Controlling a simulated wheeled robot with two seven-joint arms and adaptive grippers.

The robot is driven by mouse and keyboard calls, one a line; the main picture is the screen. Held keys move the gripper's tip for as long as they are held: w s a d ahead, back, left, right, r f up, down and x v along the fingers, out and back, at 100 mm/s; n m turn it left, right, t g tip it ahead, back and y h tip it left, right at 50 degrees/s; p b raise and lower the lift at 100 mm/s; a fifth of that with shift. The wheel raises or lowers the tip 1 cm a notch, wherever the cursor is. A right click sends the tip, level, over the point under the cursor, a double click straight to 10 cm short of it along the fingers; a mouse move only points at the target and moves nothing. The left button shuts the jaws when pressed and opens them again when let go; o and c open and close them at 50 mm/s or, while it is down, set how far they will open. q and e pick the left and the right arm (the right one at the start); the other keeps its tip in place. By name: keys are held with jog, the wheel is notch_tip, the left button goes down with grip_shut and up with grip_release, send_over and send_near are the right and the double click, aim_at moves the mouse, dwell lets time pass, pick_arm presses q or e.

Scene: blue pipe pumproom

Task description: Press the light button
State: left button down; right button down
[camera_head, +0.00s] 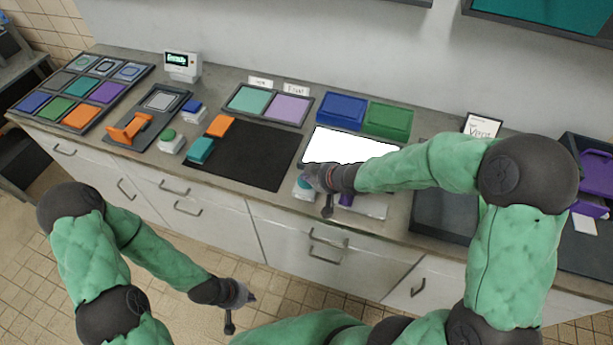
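A small white box with a teal button (303,186) sits at the counter's front edge, just below a bright white glowing panel (345,147). My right gripper (318,190) is right over this button and partly covers it; whether it touches the button I cannot tell. Other buttons stand farther left: a green one (169,135) and a blue one (193,105), each on a white base. No readable label shows which is the light button. My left gripper (240,308) hangs low in front of the drawers, away from the counter. The finger openings of both grippers are too small to judge.
A black mat (250,158) with orange and teal blocks lies left of the panel. Blue (342,110) and green (389,120) boxes stand behind it. A white device (370,207) is under my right forearm. A purple bin (595,172) is far right. Drawers line the counter front.

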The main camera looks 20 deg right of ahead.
jog(key=shift+r, duration=0.1)
notch_tip(320, 180, up, 6)
jog(key=p, duration=0.6)
dwell(0.3)
dwell(2.2)
